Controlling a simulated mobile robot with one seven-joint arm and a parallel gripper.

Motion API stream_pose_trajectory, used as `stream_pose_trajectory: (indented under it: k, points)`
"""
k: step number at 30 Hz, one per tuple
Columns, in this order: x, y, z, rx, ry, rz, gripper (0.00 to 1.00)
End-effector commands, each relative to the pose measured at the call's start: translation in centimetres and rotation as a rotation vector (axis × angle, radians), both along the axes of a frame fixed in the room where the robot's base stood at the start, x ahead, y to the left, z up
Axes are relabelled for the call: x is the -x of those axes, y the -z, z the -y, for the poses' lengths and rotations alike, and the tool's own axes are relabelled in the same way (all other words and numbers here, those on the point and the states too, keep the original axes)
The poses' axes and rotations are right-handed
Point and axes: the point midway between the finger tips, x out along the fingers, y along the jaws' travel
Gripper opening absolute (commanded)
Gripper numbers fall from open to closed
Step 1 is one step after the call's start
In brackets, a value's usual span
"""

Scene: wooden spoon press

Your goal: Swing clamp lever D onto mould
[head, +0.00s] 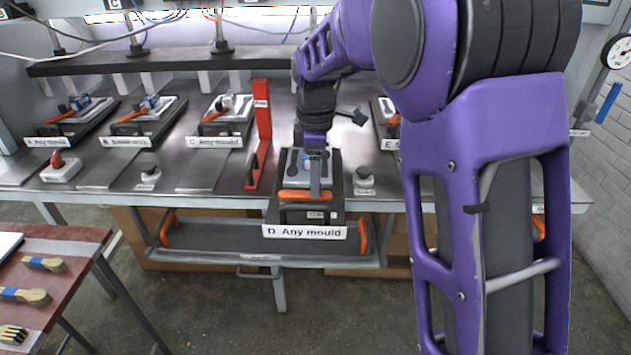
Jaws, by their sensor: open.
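Station D, with a white label "D Any mould" (304,232), is at the front middle of the bench in the head view. Its clamp lever has an orange handle (294,196) lying across the front of the station. A grey mould (294,162) sits behind the handle and is partly hidden by my arm. My gripper (316,192) points down over station D, its tip at or just in front of the orange handle. It is open. I cannot tell whether the fingers touch the handle or stand around it.
Stations A (45,142), B (124,142) and C (214,142) stand to the left with orange handles. A red upright post (262,125) rises just left of D. A side table (75,250) holds wooden spoons or brushes (25,296). My arm hides the right side.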

Motion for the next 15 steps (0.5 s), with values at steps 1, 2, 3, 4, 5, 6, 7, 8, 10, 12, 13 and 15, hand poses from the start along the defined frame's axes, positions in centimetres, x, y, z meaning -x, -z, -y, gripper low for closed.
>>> stream_pose_trajectory:
  k: [1, 2, 3, 4, 5, 6, 7, 8, 10, 12, 13, 15]
  points:
    - [0.01, 0.3, 0.0, 0.0, 0.0, 0.0, 0.6]
    - [0.01, 0.38, 0.0, 0.0, 0.0, 0.0, 0.6]
    - [0.0, 0.45, 0.0, 0.0, 0.0, 0.0, 0.6]
    - [0.0, 0.47, 0.01, 0.0, 0.0, 0.0, 0.6]
    - [0.0, 0.47, 0.0, 0.0, 0.0, 0.0, 0.6]
    - [0.0, 0.47, 0.0, 0.0, 0.0, 0.0, 0.6]
    - [0.0, 0.46, 0.0, 0.0, 0.0, 0.0, 0.6]
    - [0.0, 0.46, 0.0, 0.0, 0.0, 0.0, 0.6]
    - [0.0, 0.45, 0.0, 0.0, 0.0, 0.0, 0.6]
    - [0.0, 0.44, 0.0, 0.0, 0.0, 0.0, 0.48]
    - [0.0, 0.44, -0.01, 0.0, 0.0, 0.0, 0.42]
    - [0.0, 0.43, -0.01, 0.0, 0.0, 0.0, 0.3]
